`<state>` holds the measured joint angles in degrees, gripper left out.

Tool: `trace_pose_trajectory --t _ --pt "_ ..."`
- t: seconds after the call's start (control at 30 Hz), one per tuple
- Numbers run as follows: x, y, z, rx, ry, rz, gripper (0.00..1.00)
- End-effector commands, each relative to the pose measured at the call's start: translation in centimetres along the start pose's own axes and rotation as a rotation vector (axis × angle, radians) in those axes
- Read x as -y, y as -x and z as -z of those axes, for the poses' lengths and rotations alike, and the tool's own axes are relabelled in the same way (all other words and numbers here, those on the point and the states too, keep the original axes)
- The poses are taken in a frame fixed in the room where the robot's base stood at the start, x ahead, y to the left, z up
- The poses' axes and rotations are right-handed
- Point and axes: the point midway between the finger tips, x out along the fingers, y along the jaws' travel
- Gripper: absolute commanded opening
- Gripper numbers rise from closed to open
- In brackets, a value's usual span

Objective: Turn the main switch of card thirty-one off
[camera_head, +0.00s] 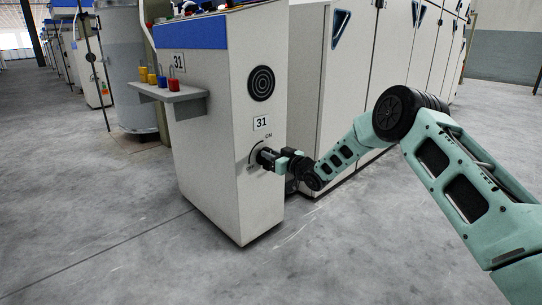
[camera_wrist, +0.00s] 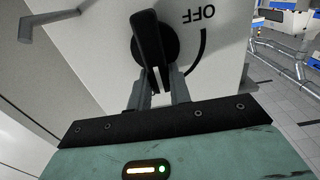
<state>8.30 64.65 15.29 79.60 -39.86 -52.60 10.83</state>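The main switch of card thirty-one is a black round knob with a bar handle (camera_wrist: 150,38) on the end face of a pale cabinet (camera_head: 215,130). A plate marked 31 (camera_head: 262,123) and the word ON sit above it in the head view. In the wrist view an OFF mark (camera_wrist: 198,15) appears upside down to the right of the knob, beside a dark arc. My gripper (camera_head: 264,157) is at the switch. In the wrist view its two fingers (camera_wrist: 159,78) lie against both sides of the handle. The head view hides most of the knob behind the gripper.
A small shelf (camera_head: 170,93) with red, yellow and blue padlocks juts from the cabinet's left side. A round black grille (camera_head: 261,83) is above the switch. Tall pale cabinets (camera_head: 350,80) stand close behind my arm. The grey floor (camera_head: 90,210) in front is clear.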

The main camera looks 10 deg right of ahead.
Motion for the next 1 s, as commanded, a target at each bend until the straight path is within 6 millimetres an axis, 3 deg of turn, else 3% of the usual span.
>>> trace_pose_trajectory --t 0.47,1.0 --pt "0.3 0.0 0.0 0.002 0.083 0.001 0.00" --pt "1.5 0.0 -0.4 0.002 0.547 0.004 0.00"
